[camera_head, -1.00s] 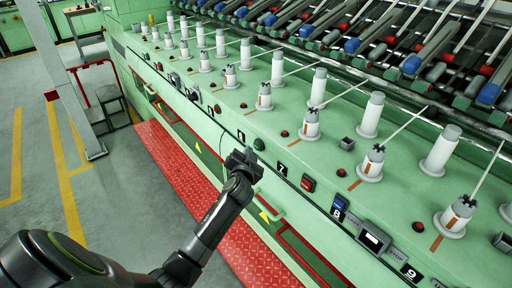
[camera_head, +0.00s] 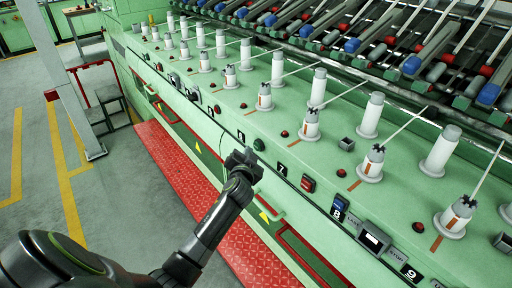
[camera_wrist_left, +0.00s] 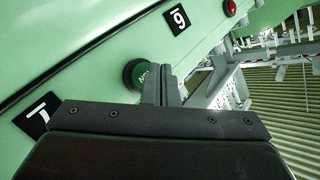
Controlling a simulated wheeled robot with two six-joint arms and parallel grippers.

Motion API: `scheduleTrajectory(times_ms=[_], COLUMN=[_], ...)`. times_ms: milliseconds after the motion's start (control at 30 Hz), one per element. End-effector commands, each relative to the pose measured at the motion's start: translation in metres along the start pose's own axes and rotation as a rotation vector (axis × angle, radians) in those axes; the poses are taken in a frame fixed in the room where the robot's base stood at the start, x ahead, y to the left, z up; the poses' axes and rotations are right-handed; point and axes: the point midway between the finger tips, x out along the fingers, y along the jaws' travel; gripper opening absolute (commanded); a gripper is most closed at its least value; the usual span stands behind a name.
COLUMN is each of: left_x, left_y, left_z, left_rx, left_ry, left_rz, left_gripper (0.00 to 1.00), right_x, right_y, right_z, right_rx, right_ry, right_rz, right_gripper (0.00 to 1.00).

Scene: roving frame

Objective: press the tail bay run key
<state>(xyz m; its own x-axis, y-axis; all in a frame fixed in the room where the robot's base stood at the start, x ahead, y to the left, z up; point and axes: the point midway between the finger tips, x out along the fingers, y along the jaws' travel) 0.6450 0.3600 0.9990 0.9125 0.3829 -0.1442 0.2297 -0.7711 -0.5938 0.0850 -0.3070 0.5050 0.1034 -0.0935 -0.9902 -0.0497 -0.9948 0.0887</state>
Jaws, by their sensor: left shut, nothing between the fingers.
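A dark green round key (camera_head: 259,144) sits on the machine's sloping green front panel, between the number plates 6 (camera_head: 240,137) and 7 (camera_head: 281,169). In the left wrist view the green key (camera_wrist_left: 137,73) has pale lettering, too small to read surely. My left gripper (camera_head: 243,156) is shut and empty, just left of and below the key in the head view. In the left wrist view its fingertips (camera_wrist_left: 161,80) are right beside the key and cover part of it; I cannot tell whether they touch. My right gripper is not in view.
White bobbins (camera_head: 318,87) stand on the machine above. A red step (camera_head: 190,175) runs below. Grey floor (camera_head: 110,210) is open at left.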

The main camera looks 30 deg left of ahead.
Motion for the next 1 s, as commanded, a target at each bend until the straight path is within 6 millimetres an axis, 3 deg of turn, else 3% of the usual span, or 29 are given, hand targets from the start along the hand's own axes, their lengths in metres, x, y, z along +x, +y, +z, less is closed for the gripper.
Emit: scheduleTrajectory(times_ms=[1000], left_x=[0.006], left_y=[0.0043], left_z=[-0.0045], left_rx=[0.0], left_ry=[0.0], left_rz=[0.0], left_gripper=[0.0], right_x=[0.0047], right_y=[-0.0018], right_z=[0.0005], right_rx=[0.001], right_ry=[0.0], right_rz=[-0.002], right_gripper=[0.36])
